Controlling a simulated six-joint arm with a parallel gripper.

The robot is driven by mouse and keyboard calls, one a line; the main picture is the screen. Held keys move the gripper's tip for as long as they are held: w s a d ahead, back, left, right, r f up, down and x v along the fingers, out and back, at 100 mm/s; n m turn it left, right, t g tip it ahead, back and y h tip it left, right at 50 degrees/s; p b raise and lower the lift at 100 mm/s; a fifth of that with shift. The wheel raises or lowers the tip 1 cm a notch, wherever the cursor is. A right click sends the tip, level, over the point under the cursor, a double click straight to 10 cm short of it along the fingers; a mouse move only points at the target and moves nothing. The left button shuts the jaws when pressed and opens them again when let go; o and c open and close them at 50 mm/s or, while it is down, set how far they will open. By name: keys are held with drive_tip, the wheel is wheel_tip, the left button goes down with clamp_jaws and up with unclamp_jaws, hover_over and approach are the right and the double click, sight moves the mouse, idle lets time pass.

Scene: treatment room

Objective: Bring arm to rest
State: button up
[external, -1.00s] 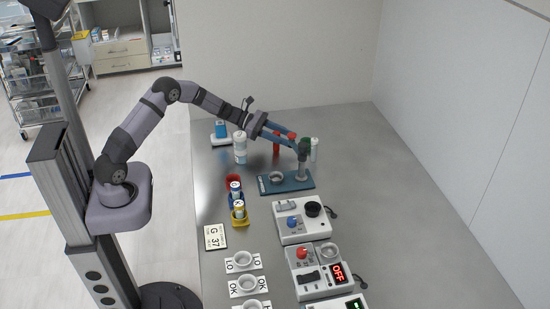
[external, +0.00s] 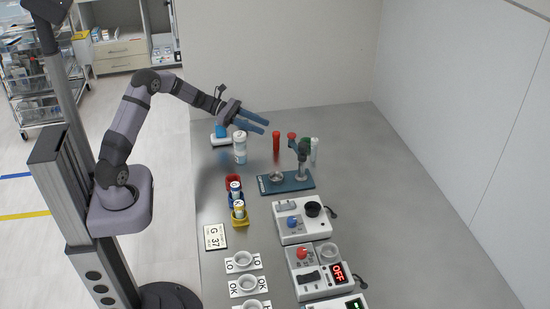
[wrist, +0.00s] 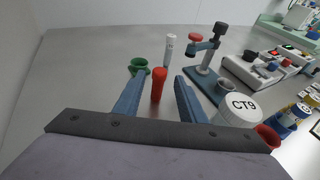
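My gripper (external: 267,125) is raised above the far left part of the table, with its two blue fingers spread apart. In the wrist view my gripper (wrist: 155,92) is open, with nothing held between the fingers. A red-capped tube (wrist: 158,85) stands on the table beyond the fingers, seen in the gap between them. My arm reaches over the table's left edge from its column at the left.
A blue stand with a post (external: 302,172) is right of my gripper. A white jar marked CT9 (wrist: 240,108) stands near my fingers. Control boxes (external: 303,222) and several cups line the table's front. The table's right side (external: 420,200) is clear.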

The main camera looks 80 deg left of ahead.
drive_tip(key=shift+s+a+r, duration=0.1)
drive_tip(key=shift+s+a, duration=0.1)
drive_tip(key=shift+s, duration=0.15)
drive_tip(key=shift+r, duration=0.1)
